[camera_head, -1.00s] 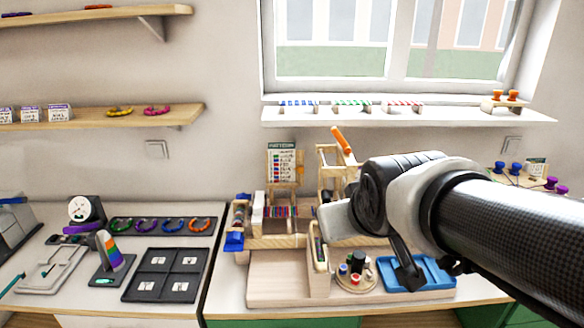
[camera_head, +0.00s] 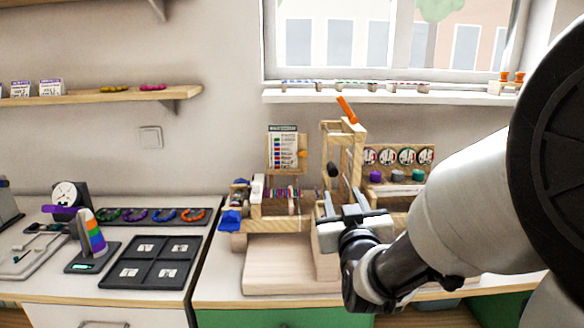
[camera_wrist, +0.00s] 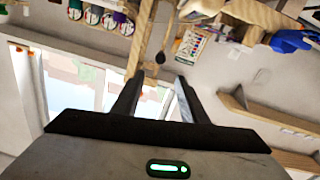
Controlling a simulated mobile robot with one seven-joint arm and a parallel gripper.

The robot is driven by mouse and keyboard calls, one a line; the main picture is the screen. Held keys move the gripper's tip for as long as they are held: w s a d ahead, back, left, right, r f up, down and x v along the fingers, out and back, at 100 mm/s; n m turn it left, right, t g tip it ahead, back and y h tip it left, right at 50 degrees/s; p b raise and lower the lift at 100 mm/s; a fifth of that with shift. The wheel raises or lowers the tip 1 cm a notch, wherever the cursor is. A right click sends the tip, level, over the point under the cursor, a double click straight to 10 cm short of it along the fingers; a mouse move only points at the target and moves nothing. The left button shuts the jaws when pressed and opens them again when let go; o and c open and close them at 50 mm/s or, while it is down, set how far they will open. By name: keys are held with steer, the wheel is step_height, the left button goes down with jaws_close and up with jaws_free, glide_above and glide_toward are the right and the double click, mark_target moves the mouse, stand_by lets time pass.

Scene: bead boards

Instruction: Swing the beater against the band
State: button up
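The wooden loom stands on the right-hand table. Its colourful beaded band (camera_head: 283,194) stretches across the left part. An upright wooden frame (camera_head: 357,150), which looks like the beater, rises to the right of the band and has an orange piece (camera_head: 347,110) on top. A black knob (camera_head: 332,169) shows at its left side, and also in the wrist view (camera_wrist: 160,57). My gripper (camera_head: 343,202) is in front of the frame, below the knob. In the wrist view my gripper (camera_wrist: 158,79) is open and empty, with the knob beyond its fingertips. My gripper and arm hide the loom's lower right.
A pattern card (camera_head: 283,145) stands behind the loom. A board with round dials and coloured knobs (camera_head: 398,160) is behind at right. A blue object (camera_head: 231,221) sits at the loom's left end.

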mark_target(333, 173)
steer(key=w+p, duration=0.2)
steer(key=w, duration=0.3)
steer(key=w+p, duration=0.3)
steer(key=w, duration=0.3)
steer(key=w+p, duration=0.3)
steer(key=w, duration=0.2)
steer(key=shift+w+d, duration=0.15)
steer(key=shift+d, duration=0.15)
jaws_close()
